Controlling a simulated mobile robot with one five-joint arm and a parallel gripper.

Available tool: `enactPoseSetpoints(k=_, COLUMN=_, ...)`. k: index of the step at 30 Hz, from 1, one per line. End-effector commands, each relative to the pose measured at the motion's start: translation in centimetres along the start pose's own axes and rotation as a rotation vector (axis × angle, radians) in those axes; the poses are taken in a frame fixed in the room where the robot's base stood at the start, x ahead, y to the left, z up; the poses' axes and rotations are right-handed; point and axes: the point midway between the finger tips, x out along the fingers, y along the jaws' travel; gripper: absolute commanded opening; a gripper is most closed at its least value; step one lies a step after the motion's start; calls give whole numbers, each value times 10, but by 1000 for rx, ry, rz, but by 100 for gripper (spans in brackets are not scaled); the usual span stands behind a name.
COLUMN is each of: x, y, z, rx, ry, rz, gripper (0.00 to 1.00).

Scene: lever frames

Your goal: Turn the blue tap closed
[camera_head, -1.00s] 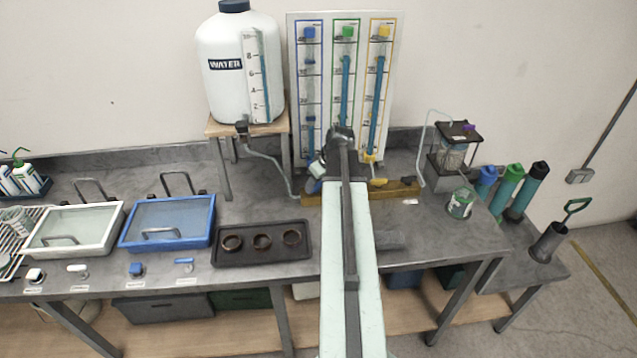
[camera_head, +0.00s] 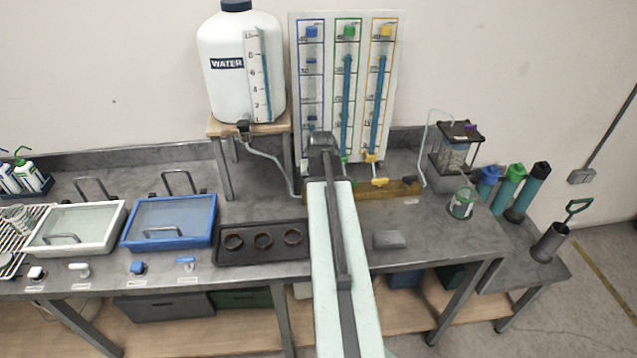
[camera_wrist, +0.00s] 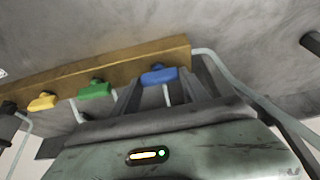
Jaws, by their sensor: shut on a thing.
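The blue tap (camera_wrist: 160,75) sits at the end of a brass-coloured bar (camera_wrist: 100,77) in the wrist view, with its handle lying roughly along the bar. My gripper (camera_wrist: 166,70) is at the blue tap, one finger on each side of the handle, and is shut on it. The exact contact is partly hidden. The green tap (camera_wrist: 95,89) and the yellow tap (camera_wrist: 42,101) stand beside it on the same bar. In the head view my arm hides the blue tap; the yellow tap (camera_head: 379,182) shows there.
Behind the bar stands a panel (camera_head: 397,60) with blue, green and yellow framed tubes. A white water tank (camera_head: 225,90) on a wooden stand is to the left, its hose running to the bar. A dark tray (camera_head: 232,258) with three rings lies left of my arm.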

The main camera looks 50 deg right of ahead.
Motion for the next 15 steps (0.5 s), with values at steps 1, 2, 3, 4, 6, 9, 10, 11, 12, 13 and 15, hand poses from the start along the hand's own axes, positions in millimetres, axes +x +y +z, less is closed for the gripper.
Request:
enactPoseSetpoints(k=1, x=0, y=0, z=0, rx=5, ry=0, rz=3, gripper=12)
enactPoseSetpoints(k=2, x=0, y=0, z=0, rx=7, ry=0, rz=4, gripper=12)
enactPoseSetpoints(k=3, x=0, y=0, z=0, rx=10, ry=0, rz=5, gripper=12)
enactPoseSetpoints(k=4, x=0, y=0, z=0, rx=11, ry=0, rz=6, gripper=12)
enactPoseSetpoints(k=6, x=0, y=0, z=0, rx=14, ry=0, rz=7, gripper=12)
enactPoseSetpoints(k=9, x=0, y=1, z=0, rx=14, ry=0, rz=7, gripper=12)
enactPoseSetpoints(k=10, x=0, y=1, z=0, rx=14, ry=0, rz=7, gripper=12)
enactPoseSetpoints(k=11, x=0, y=1, z=0, rx=14, ry=0, rz=7, gripper=12)
enactPoseSetpoints(k=12, x=0, y=1, z=0, rx=14, ry=0, rz=7, gripper=12)
enactPoseSetpoints(k=13, x=0, y=1, z=0, rx=14, ry=0, rz=6, gripper=12)
enactPoseSetpoints(k=15, x=0, y=1, z=0, rx=14, ry=1, rz=6, gripper=58)
